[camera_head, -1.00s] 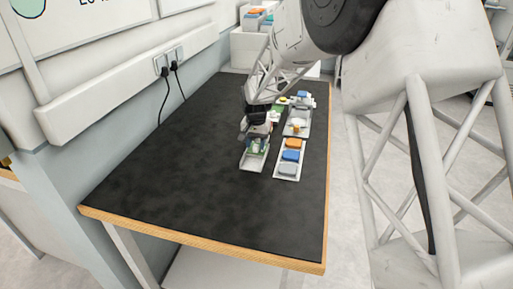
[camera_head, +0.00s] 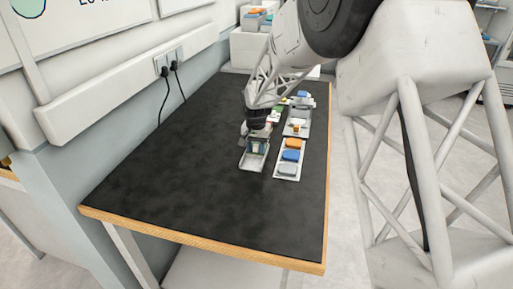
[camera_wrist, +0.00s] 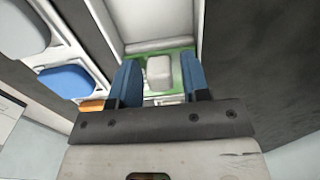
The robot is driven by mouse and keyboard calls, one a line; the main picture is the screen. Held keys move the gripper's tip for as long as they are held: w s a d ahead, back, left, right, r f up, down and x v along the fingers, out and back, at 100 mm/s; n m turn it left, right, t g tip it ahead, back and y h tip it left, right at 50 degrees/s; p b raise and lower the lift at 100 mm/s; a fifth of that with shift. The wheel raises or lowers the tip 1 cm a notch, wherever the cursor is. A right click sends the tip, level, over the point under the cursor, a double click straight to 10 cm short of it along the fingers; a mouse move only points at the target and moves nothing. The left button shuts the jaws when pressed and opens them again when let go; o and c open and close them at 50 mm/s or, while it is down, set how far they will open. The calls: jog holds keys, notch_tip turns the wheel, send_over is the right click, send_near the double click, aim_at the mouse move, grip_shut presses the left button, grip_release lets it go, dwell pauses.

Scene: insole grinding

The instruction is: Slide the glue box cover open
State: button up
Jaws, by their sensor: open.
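The glue box (camera_head: 254,164) is a pale open-topped tray on the black table; it also shows as a white-walled tray in the wrist view (camera_wrist: 113,22). A green piece (camera_wrist: 182,84), which looks like its cover, lies across the box and carries a grey-white raised block (camera_wrist: 159,72). My gripper (camera_wrist: 160,62) is open, its two blue fingers on either side of the block with small gaps visible. In the head view my gripper (camera_head: 257,147) is low over the far part of the box, hiding most of the cover.
Right of the box, a white tray (camera_head: 278,175) holds an orange, a blue and a grey block. Another tray (camera_head: 297,130) with small items stands behind it. The black table (camera_head: 190,195) is clear to the left and front. The wall runs along the left.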

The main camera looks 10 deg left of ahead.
jog(key=shift+r, duration=0.1)
dwell(0.3)
jog(key=c, duration=0.6)
jog(key=shift+c, duration=0.2)
jog(key=shift+s, duration=3.15)
jog(key=o, duration=0.6)
jog(key=shift+o, duration=0.2)
jog(key=shift+r, duration=0.1)
